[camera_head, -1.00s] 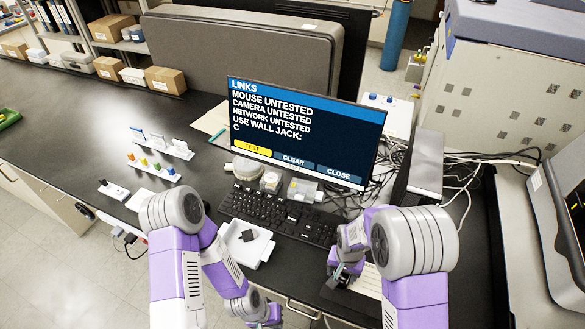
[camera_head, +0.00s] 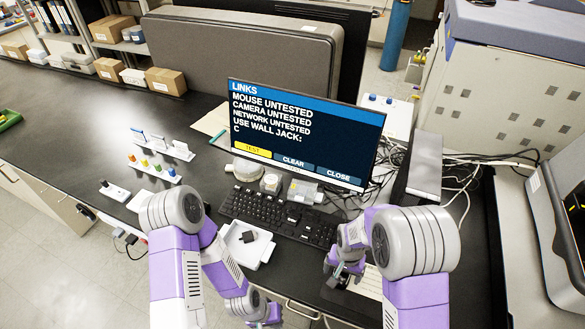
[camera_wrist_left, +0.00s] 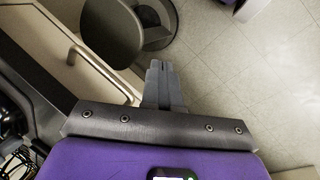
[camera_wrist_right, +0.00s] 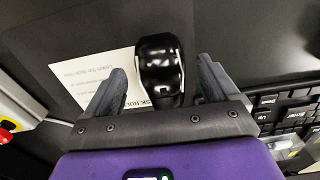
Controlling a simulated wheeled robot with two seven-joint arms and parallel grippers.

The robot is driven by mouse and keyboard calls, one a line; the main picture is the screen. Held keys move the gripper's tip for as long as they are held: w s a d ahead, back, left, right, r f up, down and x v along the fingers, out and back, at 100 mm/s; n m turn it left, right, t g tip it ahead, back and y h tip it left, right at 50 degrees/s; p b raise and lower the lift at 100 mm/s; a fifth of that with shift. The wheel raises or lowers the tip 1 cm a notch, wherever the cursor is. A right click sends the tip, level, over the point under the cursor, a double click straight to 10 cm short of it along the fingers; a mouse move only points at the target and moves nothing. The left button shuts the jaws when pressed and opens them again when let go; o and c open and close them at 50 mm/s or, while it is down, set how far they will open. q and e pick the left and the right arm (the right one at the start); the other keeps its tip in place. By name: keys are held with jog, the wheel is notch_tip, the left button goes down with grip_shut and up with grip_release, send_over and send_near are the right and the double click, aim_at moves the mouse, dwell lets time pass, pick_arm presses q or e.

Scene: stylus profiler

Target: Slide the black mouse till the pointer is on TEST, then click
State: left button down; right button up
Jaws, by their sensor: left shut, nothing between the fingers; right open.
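In the head view my right gripper (camera_head: 345,272) is right of the keyboard and largely hides the mouse. The monitor (camera_head: 300,130) shows a yellow TEST button (camera_head: 252,152) beside blue CLEAR and CLOSE buttons. I cannot make out the pointer. My left gripper (camera_wrist_left: 160,70) is shut and empty, in front of the bench over the floor.
A black keyboard (camera_head: 280,217) lies left of my right gripper. A printed sheet (camera_wrist_right: 95,88) lies beside the mouse. A white tray with a dark block (camera_head: 247,237) sits near the front edge. Cables (camera_head: 465,165) tangle right of the monitor.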

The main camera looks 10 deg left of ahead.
aim_at(342, 274)
notch_tip(342, 274, up, 6)
jog(key=p, duration=0.4)
jog(key=shift+f, duration=0.1)
